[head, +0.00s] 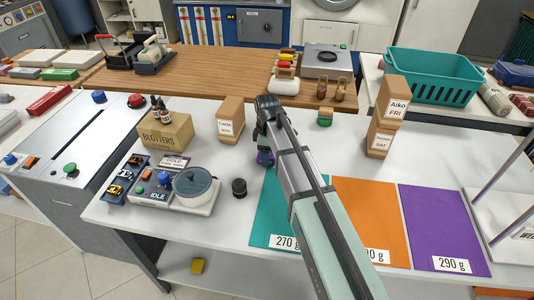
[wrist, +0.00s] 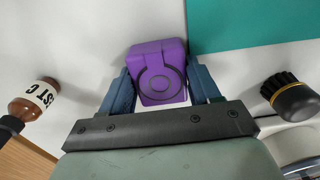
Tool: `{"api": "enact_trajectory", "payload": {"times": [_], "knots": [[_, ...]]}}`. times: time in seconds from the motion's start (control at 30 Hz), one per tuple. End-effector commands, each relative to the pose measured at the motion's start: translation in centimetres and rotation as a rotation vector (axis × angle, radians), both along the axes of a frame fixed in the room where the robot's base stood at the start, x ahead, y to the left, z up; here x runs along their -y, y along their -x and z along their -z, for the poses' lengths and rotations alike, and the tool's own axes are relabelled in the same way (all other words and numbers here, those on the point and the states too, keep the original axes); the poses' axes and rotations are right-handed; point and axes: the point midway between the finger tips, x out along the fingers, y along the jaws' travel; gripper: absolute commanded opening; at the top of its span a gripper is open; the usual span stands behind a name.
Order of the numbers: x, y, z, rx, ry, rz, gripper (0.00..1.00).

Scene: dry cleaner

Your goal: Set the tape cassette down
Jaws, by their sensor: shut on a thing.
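The purple tape cassette (wrist: 158,66), a boxy piece with a dark ring on its face, is between the two blue fingers of my gripper (wrist: 159,82) in the wrist view. The fingers are shut on its sides.
Orange (head: 372,209) and purple (head: 443,224) mats lie to the right, with weight labels. A black knobbed thing (head: 239,188) and a pot device (head: 195,185) stand left. A brown bottle (wrist: 38,100) shows in the wrist view.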

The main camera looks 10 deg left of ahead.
Motion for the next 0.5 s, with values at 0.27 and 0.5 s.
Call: {"api": "enact_trajectory", "payload": {"times": [0.27,0.5], "knots": [[0.00,0.00,0.07,0.000,0.000,0.000,0.31],[0.00,0.01,0.28,0.000,0.000,0.000,0.74]]}}
